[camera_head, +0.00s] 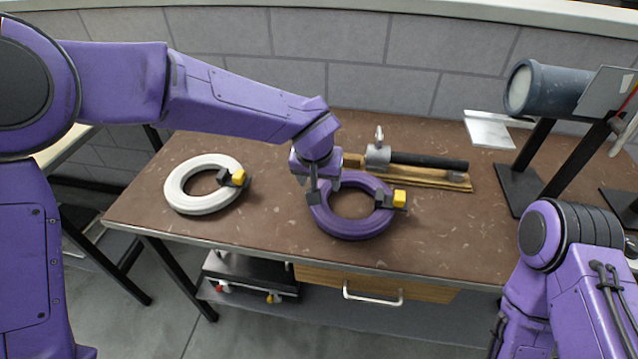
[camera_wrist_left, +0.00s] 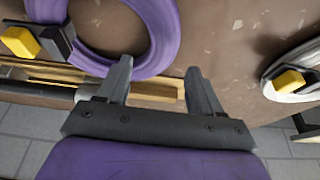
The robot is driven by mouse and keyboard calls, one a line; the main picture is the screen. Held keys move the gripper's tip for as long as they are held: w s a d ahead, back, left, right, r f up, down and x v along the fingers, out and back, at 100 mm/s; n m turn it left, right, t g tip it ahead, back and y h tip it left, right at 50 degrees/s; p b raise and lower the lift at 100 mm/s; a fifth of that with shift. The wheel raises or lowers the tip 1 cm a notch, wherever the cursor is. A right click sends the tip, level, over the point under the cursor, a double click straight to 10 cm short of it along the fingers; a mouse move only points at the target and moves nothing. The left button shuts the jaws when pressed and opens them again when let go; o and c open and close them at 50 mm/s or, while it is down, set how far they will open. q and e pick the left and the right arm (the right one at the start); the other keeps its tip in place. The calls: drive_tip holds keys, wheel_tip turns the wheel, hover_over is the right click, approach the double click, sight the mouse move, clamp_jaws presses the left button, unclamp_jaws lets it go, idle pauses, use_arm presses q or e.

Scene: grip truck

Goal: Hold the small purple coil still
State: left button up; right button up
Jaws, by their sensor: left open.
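The purple coil (camera_head: 345,227) lies on the brown table, a ring with a yellow and black block on its right side in the head view. It also shows at the upper left of the left wrist view (camera_wrist_left: 158,22). My left gripper (camera_head: 326,188) is at the coil's upper left edge, pointing down. In the left wrist view its fingers (camera_wrist_left: 160,72) are apart, with the coil's rim at the left finger and partly between them. I cannot tell whether they touch it. My right arm shows at the lower right; its gripper is out of view.
A white coil (camera_head: 178,190) with a yellow block (camera_head: 239,176) lies to the left. Behind the purple coil, a tool with a dark handle (camera_head: 430,161) lies on a wooden piece (camera_head: 447,182). A grey cylinder on a stand (camera_head: 545,90) is at the right. The table's front is clear.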

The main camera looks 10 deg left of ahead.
use_arm(q)
drive_tip(key=shift+b+x, duration=0.55)
drive_tip(key=shift+x, duration=2.65)
use_arm(e)
drive_tip(key=shift+f, duration=1)
